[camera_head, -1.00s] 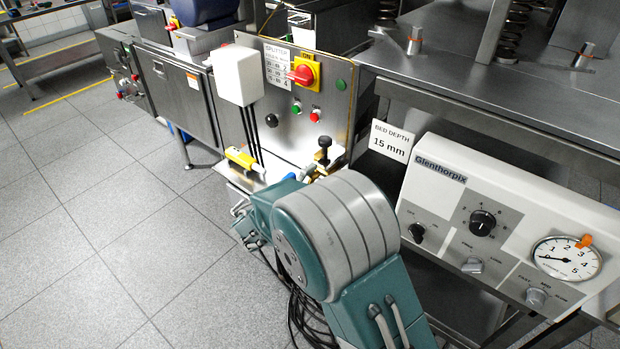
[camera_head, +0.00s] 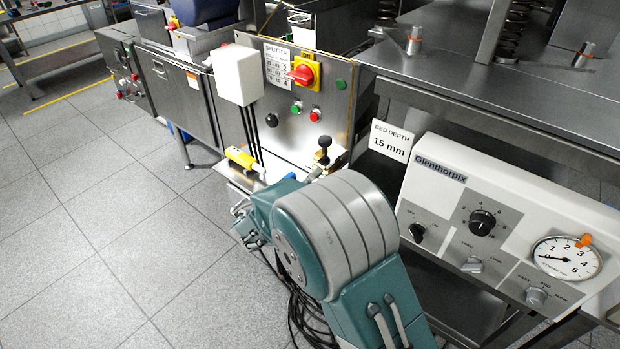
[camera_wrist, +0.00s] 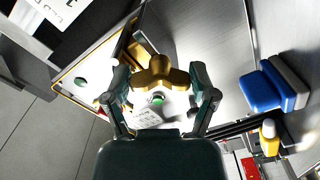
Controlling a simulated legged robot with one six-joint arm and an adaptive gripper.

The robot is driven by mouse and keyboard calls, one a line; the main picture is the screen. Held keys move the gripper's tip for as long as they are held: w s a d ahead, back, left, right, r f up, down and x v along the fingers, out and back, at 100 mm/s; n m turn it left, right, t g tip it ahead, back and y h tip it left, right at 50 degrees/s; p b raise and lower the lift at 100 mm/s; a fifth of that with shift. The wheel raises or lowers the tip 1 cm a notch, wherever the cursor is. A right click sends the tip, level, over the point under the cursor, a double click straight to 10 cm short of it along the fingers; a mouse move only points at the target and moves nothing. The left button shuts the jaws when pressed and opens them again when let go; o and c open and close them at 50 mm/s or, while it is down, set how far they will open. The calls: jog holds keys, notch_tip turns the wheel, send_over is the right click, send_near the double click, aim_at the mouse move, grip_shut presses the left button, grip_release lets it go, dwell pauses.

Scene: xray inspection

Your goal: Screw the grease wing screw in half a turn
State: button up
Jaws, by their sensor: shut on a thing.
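The grease wing screw (camera_wrist: 160,72) is a brass-coloured piece with rounded wings, in the upper middle of the wrist view. My gripper (camera_wrist: 163,78) has one dark green finger on each side of it and is shut on its wings. The screw's shank and its seat are hidden from this angle. In the head view my own teal and grey arm blocks most of the view of the gripper and the screw.
Near my wrist stand a black-knobbed brass fitting (camera_head: 323,150) and a yellow handle (camera_head: 240,158). Behind is a steel panel with a red and yellow switch (camera_head: 304,72). A white Glenthorpix console (camera_head: 500,215) is to the right. Open tiled floor (camera_head: 90,220) lies left.

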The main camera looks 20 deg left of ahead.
jog(key=shift+s+d+f, duration=0.1)
jog(key=shift+f, duration=0.3)
jog(key=o, duration=1)
jog(key=shift+o, duration=0.2)
jog(key=shift+r, duration=0.15)
jog(key=v, duration=1.2)
